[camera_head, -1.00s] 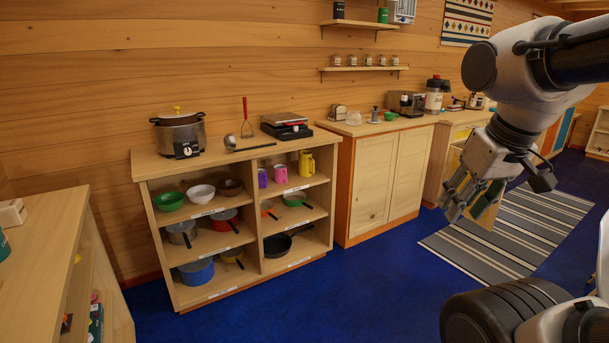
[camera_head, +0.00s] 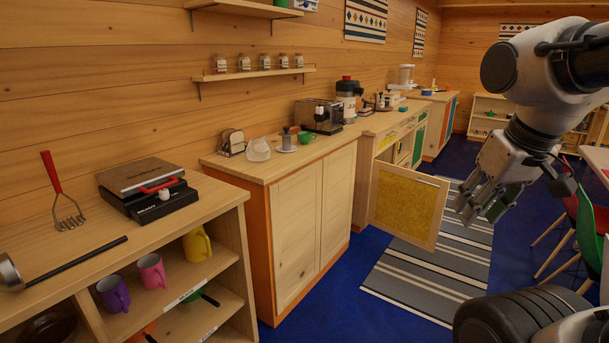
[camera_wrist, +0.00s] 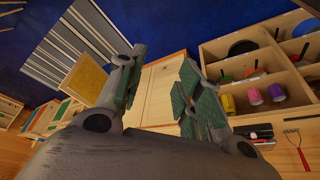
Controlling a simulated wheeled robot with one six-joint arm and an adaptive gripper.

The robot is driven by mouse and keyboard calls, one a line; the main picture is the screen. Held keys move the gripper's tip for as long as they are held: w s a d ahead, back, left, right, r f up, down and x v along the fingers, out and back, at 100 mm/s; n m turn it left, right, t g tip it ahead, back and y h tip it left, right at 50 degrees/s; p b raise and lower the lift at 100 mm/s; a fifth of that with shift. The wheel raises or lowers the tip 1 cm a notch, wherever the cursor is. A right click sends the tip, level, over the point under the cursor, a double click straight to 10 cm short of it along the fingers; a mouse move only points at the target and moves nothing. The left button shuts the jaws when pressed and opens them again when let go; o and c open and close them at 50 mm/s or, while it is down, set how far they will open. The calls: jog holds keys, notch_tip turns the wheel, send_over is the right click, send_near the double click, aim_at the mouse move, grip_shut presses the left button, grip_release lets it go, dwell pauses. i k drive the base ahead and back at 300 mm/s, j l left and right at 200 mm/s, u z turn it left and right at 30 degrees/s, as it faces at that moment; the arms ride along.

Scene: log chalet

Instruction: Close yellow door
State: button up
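The yellow door (camera_head: 405,205) is a wooden-framed panel with a yellow centre. It hangs wide open from a low cabinet (camera_head: 365,172) on the far side of the plain double-door cabinet, and sticks out over the striped rug. It also shows in the wrist view (camera_wrist: 86,80) at the left. My gripper (camera_head: 484,205) is in the air to the right of the door in the head view, apart from it in the picture. In the wrist view its two green-padded fingers (camera_wrist: 160,95) are spread with nothing between them.
A plain double-door cabinet (camera_head: 300,225) stands before the yellow door. An open shelf unit (camera_head: 225,240) with mugs is at the near left. The striped rug (camera_head: 430,270) lies on clear blue floor. Red and green chairs (camera_head: 585,235) stand at the right.

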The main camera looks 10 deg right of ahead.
aim_at(409, 204)
jog(key=i+l+z, duration=0.1)
jog(key=i, duration=0.3)
jog(key=i+l+z, duration=0.1)
jog(key=i+l, duration=0.2)
jog(key=i+l+z, duration=0.15)
jog(key=i, duration=0.35)
jog(key=i+l, duration=0.15)
jog(key=l, duration=0.25)
jog(key=i+l, duration=0.15)
jog(key=l, duration=0.2)
jog(key=i+l+z, duration=0.1)
jog(key=l, duration=0.3)
jog(key=i+l+u, duration=0.15)
jog(key=i, duration=0.6)
